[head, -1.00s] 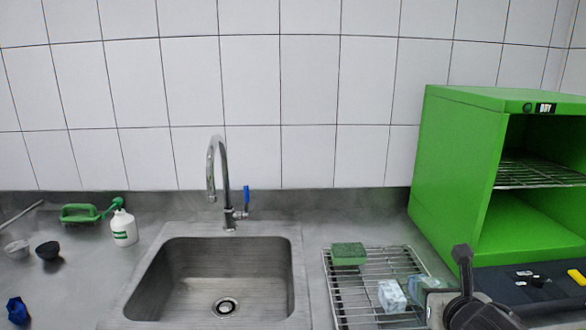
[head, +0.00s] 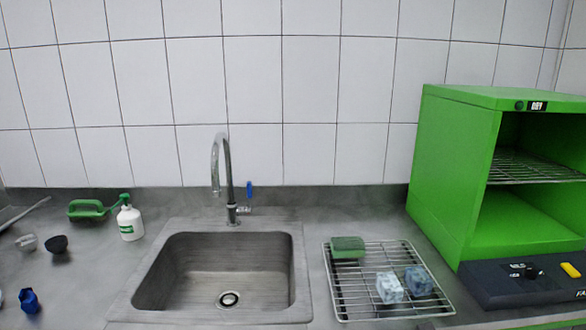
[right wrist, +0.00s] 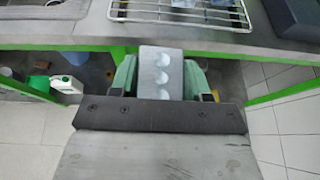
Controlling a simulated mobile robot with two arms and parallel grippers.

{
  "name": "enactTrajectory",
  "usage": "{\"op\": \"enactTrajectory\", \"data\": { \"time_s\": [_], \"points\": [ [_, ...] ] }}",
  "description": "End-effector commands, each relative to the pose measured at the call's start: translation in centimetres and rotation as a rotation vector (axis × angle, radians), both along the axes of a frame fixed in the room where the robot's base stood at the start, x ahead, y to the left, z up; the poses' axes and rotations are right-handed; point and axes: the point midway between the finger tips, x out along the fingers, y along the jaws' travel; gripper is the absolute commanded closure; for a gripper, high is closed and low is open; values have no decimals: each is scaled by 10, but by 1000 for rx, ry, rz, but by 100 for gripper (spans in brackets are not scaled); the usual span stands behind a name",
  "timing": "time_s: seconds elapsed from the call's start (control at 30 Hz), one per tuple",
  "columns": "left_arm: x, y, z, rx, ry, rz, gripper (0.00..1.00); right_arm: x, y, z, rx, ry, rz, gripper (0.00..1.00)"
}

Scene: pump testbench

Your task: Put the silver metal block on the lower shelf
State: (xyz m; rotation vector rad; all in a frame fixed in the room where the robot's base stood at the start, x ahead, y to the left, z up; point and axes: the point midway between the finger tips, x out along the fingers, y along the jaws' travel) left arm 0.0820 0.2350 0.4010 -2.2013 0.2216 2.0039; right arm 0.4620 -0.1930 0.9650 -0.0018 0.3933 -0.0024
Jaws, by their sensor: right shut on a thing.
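In the right wrist view, my right gripper (right wrist: 160,76) is shut on the silver metal block (right wrist: 160,62). The block has a column of round hollows on its visible face and sits between the two green fingers. It is held out in front of the counter's green front edge. The green cabinet (head: 455,170) stands open at the right of the head view. It has a wire shelf (head: 535,168) above and a green lower shelf (head: 520,225) at its floor, which looks empty. Neither gripper shows in the head view now.
A wire rack (head: 360,295) holds a green sponge (head: 348,247) and two bluish blocks (head: 405,284). A dark device (head: 525,281) stands in front of the cabinet. The sink (head: 225,270) is in the middle; a white bottle (head: 130,222) stands to its left.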

Motion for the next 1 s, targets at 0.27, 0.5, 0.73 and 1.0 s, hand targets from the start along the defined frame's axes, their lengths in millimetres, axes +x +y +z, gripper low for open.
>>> {"op": "enactTrajectory", "data": {
  "time_s": [0.27,0.5,0.73,1.0],
  "points": [
    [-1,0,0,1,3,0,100,-43,8,-21,20,5,17,86],
    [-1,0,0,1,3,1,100,-76,4,-30,9,1,5,86],
    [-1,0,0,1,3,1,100,-81,4,-29,-4,-7,10,86],
    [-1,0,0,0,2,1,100,-81,3,-30,-3,-6,6,86]
  ]
}}
